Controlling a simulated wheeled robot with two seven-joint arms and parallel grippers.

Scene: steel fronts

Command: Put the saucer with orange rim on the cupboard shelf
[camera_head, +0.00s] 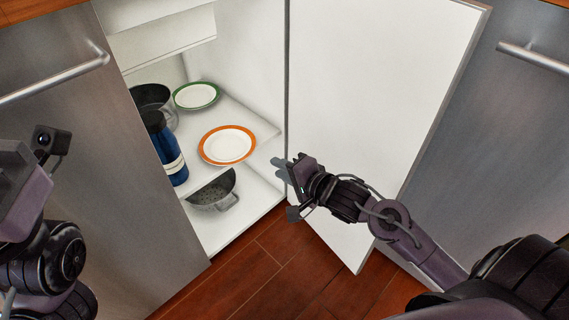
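The saucer with orange rim (227,145) is white inside and lies on the upper shelf (262,131) of the open cupboard, near the shelf's front. Nothing is touching it from above. My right gripper (280,170) is to the right of the saucer, at the cupboard opening beside the open door. Its fingers point left, look apart, and hold nothing; there is a gap between them and the saucer. My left gripper (18,190) shows only in part at the left edge, and its fingertips are hidden.
A green-rimmed plate (197,96) lies behind the saucer. A dark pot (152,97) and a blue bottle (168,150) stand at the left. A grey strainer (213,190) is lower down. The open white door (375,100) stands right of the opening, close to my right arm.

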